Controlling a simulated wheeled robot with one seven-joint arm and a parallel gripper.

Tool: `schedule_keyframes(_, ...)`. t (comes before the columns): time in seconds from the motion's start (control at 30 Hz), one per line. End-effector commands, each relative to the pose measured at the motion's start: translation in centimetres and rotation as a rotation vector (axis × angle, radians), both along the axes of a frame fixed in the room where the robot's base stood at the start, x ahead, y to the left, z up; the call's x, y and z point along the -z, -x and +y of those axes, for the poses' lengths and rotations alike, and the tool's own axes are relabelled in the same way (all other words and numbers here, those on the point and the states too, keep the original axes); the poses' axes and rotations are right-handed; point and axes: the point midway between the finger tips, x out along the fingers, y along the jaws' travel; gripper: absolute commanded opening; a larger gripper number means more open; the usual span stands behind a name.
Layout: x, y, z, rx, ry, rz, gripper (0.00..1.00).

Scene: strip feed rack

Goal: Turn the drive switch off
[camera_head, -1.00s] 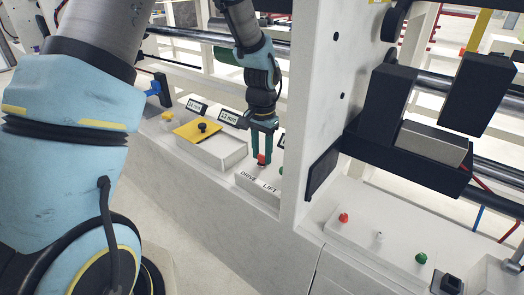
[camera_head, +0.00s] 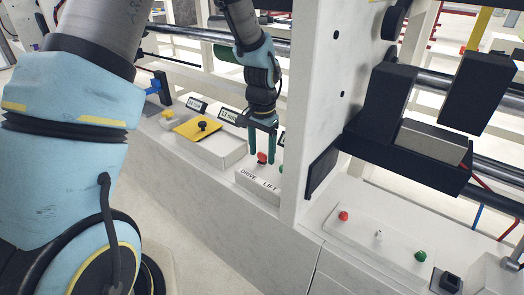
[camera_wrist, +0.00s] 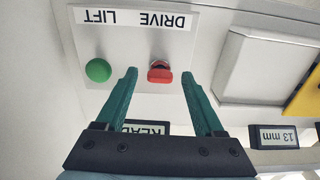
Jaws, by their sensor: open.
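The drive switch is a red knob (camera_head: 262,157) above the word DRIVE on a small white box (camera_head: 256,182). In the wrist view, the red knob (camera_wrist: 159,73) shows upside down beside its DRIVE label, between and beyond my fingertips, nearer the right one. My gripper (camera_head: 261,161) is open with two green fingers pointing down at the box. In the wrist view my gripper (camera_wrist: 158,75) holds nothing. A green LIFT knob (camera_wrist: 98,70) sits just outside the left fingertip in that view. I cannot tell whether a finger touches the red knob.
A white upright post (camera_head: 312,120) stands close right of my gripper. A yellow plate with a black knob (camera_head: 202,127) lies on the box to the left. Small displays (camera_head: 229,116) stand behind. A panel with red, white and green controls (camera_head: 380,237) is right of the post.

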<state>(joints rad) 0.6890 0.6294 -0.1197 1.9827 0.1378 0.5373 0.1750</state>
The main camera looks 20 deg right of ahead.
Motion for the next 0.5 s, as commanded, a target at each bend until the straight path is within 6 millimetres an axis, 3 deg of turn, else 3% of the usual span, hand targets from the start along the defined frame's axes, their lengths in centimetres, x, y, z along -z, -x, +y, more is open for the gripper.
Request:
schedule_keyframes(0.27,-0.9,-0.1,-0.1,-0.001,0.002,-0.002,0.70)
schedule_keyframes(0.5,-5.3,-0.1,-0.1,0.000,0.003,-0.004,0.70)
